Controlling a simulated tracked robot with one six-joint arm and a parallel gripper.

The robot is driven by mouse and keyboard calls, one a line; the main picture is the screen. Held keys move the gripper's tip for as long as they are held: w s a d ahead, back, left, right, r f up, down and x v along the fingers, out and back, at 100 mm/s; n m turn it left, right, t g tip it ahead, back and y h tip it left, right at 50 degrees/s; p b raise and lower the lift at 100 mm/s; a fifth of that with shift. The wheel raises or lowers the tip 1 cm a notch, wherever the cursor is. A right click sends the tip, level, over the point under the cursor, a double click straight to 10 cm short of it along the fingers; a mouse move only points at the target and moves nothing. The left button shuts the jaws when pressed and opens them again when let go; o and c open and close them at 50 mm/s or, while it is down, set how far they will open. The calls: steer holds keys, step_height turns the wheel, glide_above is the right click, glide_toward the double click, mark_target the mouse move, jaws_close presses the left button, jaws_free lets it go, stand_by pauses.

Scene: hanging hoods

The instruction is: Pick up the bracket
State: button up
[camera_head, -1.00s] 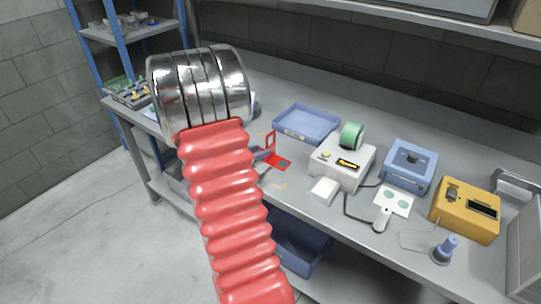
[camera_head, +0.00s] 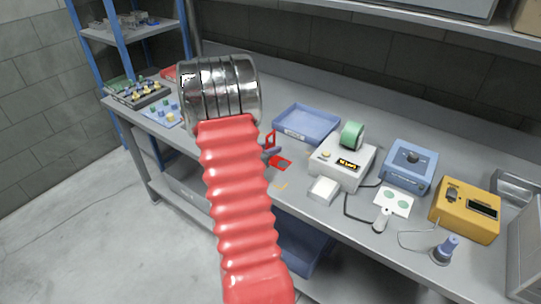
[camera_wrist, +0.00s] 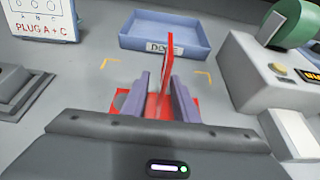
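The red bracket (camera_head: 281,163) stands on the bench inside yellow corner marks, with a flat base and an upright plate. In the wrist view its upright plate (camera_wrist: 164,68) rises between the two purple fingers of my gripper (camera_wrist: 160,80). The fingers are apart, one on each side of the plate, with a visible gap on the left; contact on the right is unclear. Parts of the base show beside the fingers. In the head view my gripper (camera_head: 270,151) is mostly hidden behind my arm.
A blue tray (camera_head: 307,124) sits behind the bracket. A white device with a green roll (camera_head: 342,162) stands to its right, with a small white block (camera_head: 324,190) in front. A blue box (camera_head: 409,167) and yellow meter (camera_head: 466,210) are farther right. A grey block (camera_wrist: 30,85) lies left in the wrist view.

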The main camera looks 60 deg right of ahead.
steer(key=shift+x, duration=1.95)
steer(key=shift+a, duration=0.1)
steer(key=shift+c, duration=0.4)
jaws_close()
